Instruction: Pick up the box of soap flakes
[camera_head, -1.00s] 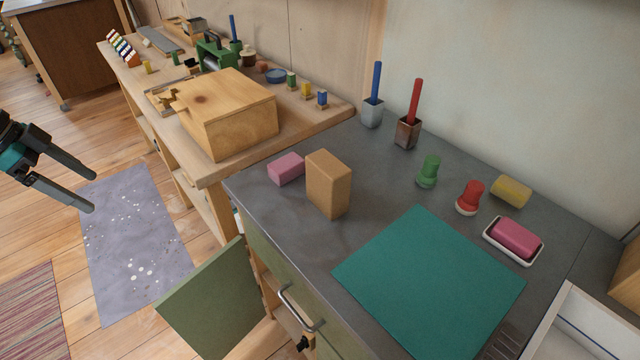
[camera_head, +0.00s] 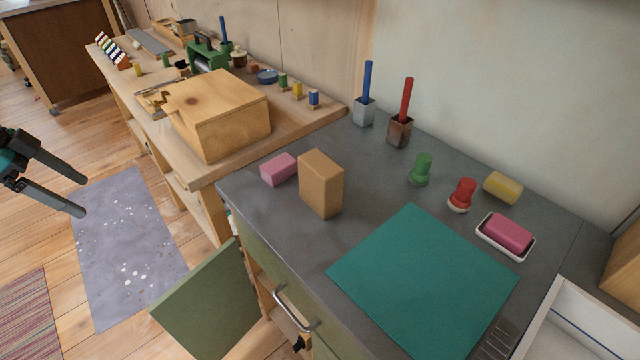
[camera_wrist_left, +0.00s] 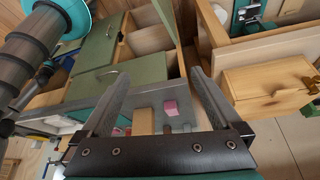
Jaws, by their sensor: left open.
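The box of soap flakes appears to be the plain tan upright box (camera_head: 321,184) on the grey counter (camera_head: 262,211), near its left end. No label can be read on it. It also shows in the left wrist view (camera_wrist_left: 143,121), between the fingers and far beyond them. My left gripper (camera_head: 84,196) is open and empty at the left edge of the head view, over the floor and well away from the box. In the left wrist view its two fingers (camera_wrist_left: 158,88) are spread. My right gripper is not in view.
A pink block (camera_head: 279,169) lies just left of the box. A teal mat (camera_head: 425,283) lies to its right. A wooden chest (camera_head: 222,112) stands on the workbench behind. A green cabinet door (camera_head: 209,302) hangs open below the counter. Brush holders and stampers stand toward the wall.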

